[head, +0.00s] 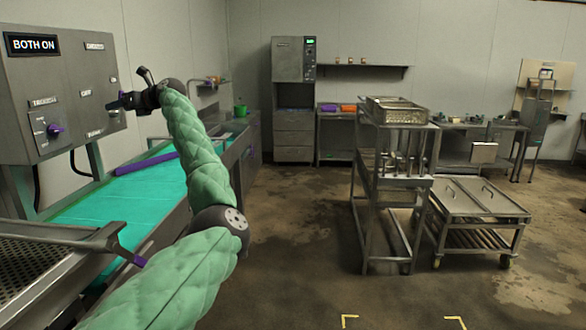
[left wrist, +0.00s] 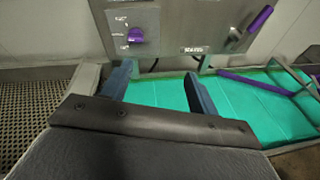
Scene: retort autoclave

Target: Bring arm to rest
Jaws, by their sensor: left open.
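My left arm (head: 190,150), in a quilted green sleeve, reaches up and forward from the bottom left in the head view. My left gripper (head: 120,102) is in front of the grey control panel (head: 75,72), near its lower right part. In the left wrist view the two dark fingers of the left gripper (left wrist: 158,88) stand apart with nothing between them. The panel (left wrist: 180,22) is beyond them, with a purple knob (left wrist: 136,35) and a purple-handled lever (left wrist: 260,18). The panel display reads BOTH ON. My right gripper is not in view.
A green conveyor belt (head: 125,200) with a purple bar (head: 146,163) runs below the panel. A perforated metal tray (head: 30,265) is at the lower left. A steel rack cart (head: 385,215) and a low wheeled cart (head: 478,200) stand at right. The middle floor is clear.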

